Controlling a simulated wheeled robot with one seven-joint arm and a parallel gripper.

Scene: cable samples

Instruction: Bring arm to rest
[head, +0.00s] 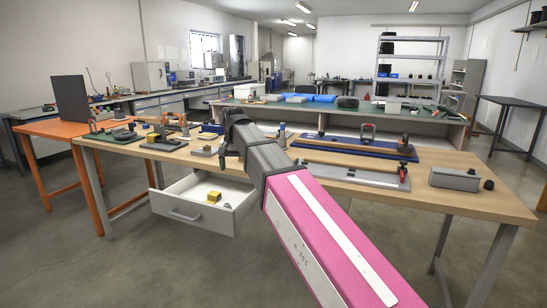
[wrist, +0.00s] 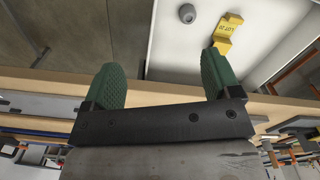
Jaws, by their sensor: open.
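My gripper (wrist: 163,70) is open in the wrist view, its two green fingers spread wide with nothing between them. A white drawer (head: 188,216) stands pulled out below the wooden workbench (head: 480,195) in the head view. A yellow block (head: 214,197) lies in the drawer. In the wrist view the drawer's white floor (wrist: 185,50) shows beyond the fingertips, with the yellow block (wrist: 229,30) and a small grey round part (wrist: 187,13) apart from them. In the head view my pink and grey arm reaches over the bench's front edge, and the fingers cannot be made out.
On the bench lie a blue mat (head: 340,148), a grey bar fixture (head: 350,173) and a grey box (head: 455,179) to the right, with several small tools to the left. An orange table (head: 58,128) stands at left. The floor in front is clear.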

